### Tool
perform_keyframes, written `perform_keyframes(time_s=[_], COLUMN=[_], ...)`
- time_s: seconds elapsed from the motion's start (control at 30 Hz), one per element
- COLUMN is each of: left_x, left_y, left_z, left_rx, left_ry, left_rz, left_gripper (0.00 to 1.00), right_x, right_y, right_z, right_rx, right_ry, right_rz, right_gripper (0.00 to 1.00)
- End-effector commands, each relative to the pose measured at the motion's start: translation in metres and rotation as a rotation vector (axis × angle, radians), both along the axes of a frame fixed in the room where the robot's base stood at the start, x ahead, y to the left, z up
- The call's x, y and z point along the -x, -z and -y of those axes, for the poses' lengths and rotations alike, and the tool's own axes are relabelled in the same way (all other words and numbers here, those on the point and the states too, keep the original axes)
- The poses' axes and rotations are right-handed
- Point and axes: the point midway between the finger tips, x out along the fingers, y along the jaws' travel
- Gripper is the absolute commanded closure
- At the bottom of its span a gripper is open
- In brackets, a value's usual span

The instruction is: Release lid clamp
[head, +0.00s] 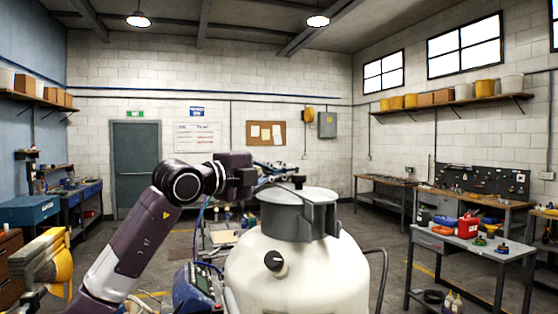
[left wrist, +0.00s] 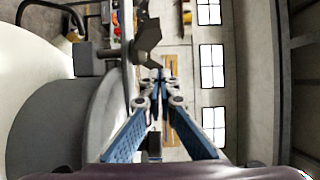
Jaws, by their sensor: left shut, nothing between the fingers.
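The white tank (head: 296,272) stands in the middle of the head view with a round grey lid (head: 298,194) on top. A grey clamp bracket (head: 318,221) sits at the lid's front right side. In the left wrist view, a grey clamp part with a hooked end (left wrist: 146,38) shows just beyond my fingertips, by the lid's edge (left wrist: 106,112). My left gripper (head: 282,168) is above the lid's far left edge. Its blue fingers meet at the tips in the left wrist view (left wrist: 158,82), shut and empty. Contact with the clamp cannot be told. My right gripper is out of view.
A black knob (head: 275,261) is on the tank's front, and a bent handlebar (head: 380,262) is at its right. A blue box with a display (head: 196,290) is left of the tank. A cluttered workbench (head: 470,242) stands at right, with open floor between.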

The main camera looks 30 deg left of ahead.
Motion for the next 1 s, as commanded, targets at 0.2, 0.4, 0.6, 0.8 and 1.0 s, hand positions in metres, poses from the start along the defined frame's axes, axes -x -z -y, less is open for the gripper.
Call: perform_keyframes(time_s=[0.2, 0.4, 0.6, 0.8, 1.0], left_x=[-0.007, -0.007, -0.008, -0.014, -0.015], left_y=[0.000, 0.001, 0.003, 0.005, 0.004], left_z=[-0.004, -0.004, -0.003, -0.005, -0.007], left_rx=[0.001, 0.001, -0.002, -0.001, 0.003], left_ry=[0.001, 0.001, -0.015, -0.107, -0.122], left_rz=[0.001, 0.001, -0.002, 0.001, 0.000], left_gripper=[1.00, 1.00, 1.00, 1.00, 1.00], right_x=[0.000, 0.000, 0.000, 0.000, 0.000], right_y=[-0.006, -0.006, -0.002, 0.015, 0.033], right_z=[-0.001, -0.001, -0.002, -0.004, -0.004], right_rx=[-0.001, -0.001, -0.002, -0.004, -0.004], right_ry=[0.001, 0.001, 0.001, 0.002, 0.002], right_rz=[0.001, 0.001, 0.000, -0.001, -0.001], right_gripper=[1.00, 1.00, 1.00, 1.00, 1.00])
